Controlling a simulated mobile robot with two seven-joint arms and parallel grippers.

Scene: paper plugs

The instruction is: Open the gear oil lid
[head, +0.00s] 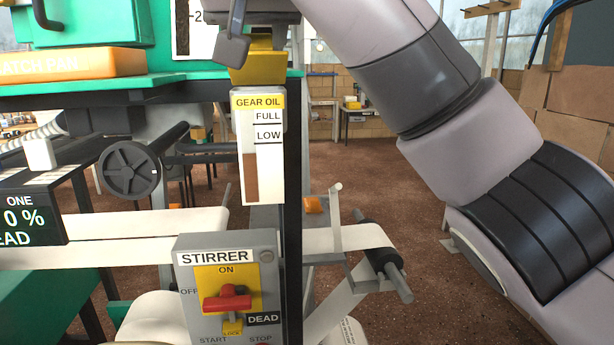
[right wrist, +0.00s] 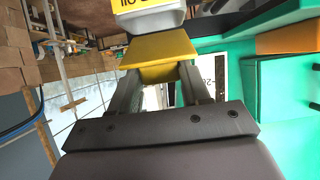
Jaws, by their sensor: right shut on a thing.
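The gear oil gauge (head: 262,150) is a tall white panel with a yellow "GEAR OIL" header, FULL and LOW lines and a brown level below LOW. The yellow lid (head: 257,75) is directly above it in the head view. The lid (right wrist: 160,48) also shows in the right wrist view, at the tips of the gripper's fingers. My right gripper (right wrist: 160,80) is shut on the lid, with one finger on each side. In the head view it comes in from above and its dark finger shows beside the lid. I cannot tell how far the lid is tilted. My left gripper is not in view.
A green machine body (head: 110,92) with an orange pan (head: 70,65) is left of the lid. A handwheel (head: 130,170) and a stirrer switch box (head: 228,290) with a red knob are lower down. A dark post stands right of the gauge. Brown floor is open beyond.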

